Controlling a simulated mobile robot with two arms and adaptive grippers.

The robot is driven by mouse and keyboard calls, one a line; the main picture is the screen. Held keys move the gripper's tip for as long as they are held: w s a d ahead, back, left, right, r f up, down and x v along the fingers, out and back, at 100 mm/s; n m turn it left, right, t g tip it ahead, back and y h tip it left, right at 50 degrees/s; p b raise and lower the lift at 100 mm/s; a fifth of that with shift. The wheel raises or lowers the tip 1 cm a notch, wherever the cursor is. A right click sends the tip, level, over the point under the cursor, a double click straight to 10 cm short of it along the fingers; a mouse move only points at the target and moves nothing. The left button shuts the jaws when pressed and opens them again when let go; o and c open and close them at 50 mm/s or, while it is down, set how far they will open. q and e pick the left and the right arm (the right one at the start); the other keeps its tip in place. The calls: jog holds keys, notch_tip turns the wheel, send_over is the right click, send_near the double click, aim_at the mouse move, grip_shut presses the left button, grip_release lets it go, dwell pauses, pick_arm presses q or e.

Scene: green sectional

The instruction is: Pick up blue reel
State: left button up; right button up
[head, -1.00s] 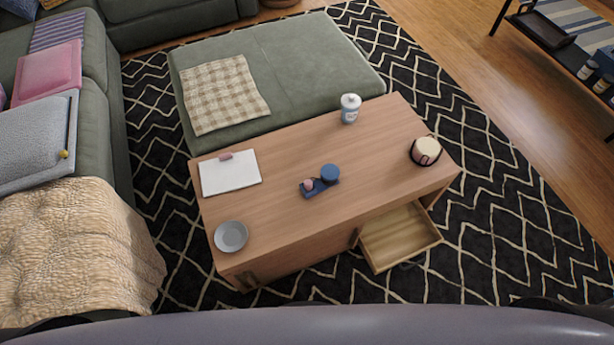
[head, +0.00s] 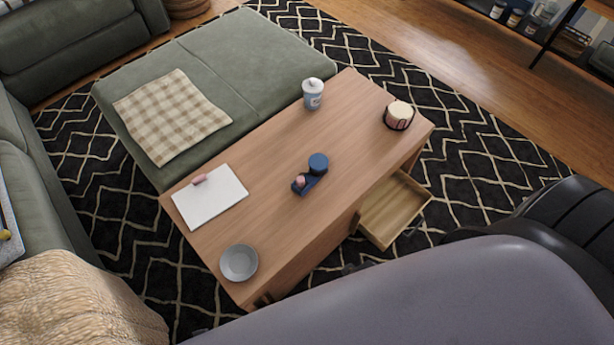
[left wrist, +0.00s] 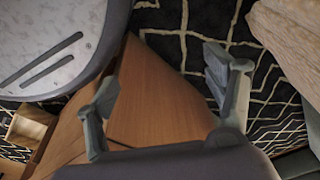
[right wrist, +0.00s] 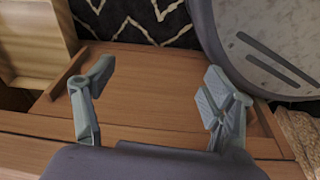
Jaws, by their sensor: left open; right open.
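A round blue reel (head: 318,163) sits on the middle of the wooden coffee table (head: 270,165) in the head view. Beside it, touching or nearly so, is a dark blue piece with a small pink item (head: 300,181) on it. Neither wrist view shows the reel. My left gripper (left wrist: 160,80) is open and empty, with bare wood and rug behind it in its wrist view. My right gripper (right wrist: 157,80) is open and empty, with wooden table parts behind it in its wrist view. Neither gripper's fingers show in the head view.
The table also holds a grey bowl (head: 239,263), a white pad (head: 215,196), a white-lidded container (head: 313,94) and a candle-like jar (head: 399,115). An open drawer (head: 395,210) juts from the table's near side. A green ottoman (head: 240,60) stands behind the table.

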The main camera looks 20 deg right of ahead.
jog(key=w+d+r+m+t+h+b, duration=0.25)
jog(key=w+r+t+b, duration=0.35)
jog(key=w+r+b, duration=0.75)
jog(key=m+t, duration=0.2)
jog(key=t, duration=0.3)
send_near(319, 163)
jog(key=shift+h, duration=0.25)
jog(key=x, duration=0.5)
jog(key=shift+s+f+b, duration=0.1)
jog(key=shift+f+b, duration=0.1)
jog(key=shift+b, duration=0.15)
jog(key=b+x, duration=0.1)
jog(key=x, duration=0.4)
jog(key=shift+w+a+b, duration=0.15)
jog(key=shift+w+b, duration=0.1)
jog(key=shift+b, duration=0.05)
jog(key=shift+w, duration=0.2)
pick_arm(q)
jog(key=w+r+t, duration=0.1)
jog(key=w+r, duration=0.2)
jog(key=r, duration=0.5)
jog(key=w+r+t, duration=0.1)
jog(key=w+r, duration=0.2)
jog(key=r, duration=0.4)
jog(key=shift+d+r, duration=0.3)
jog(key=shift+r, duration=0.05)
jog(key=shift+w, duration=0.1)
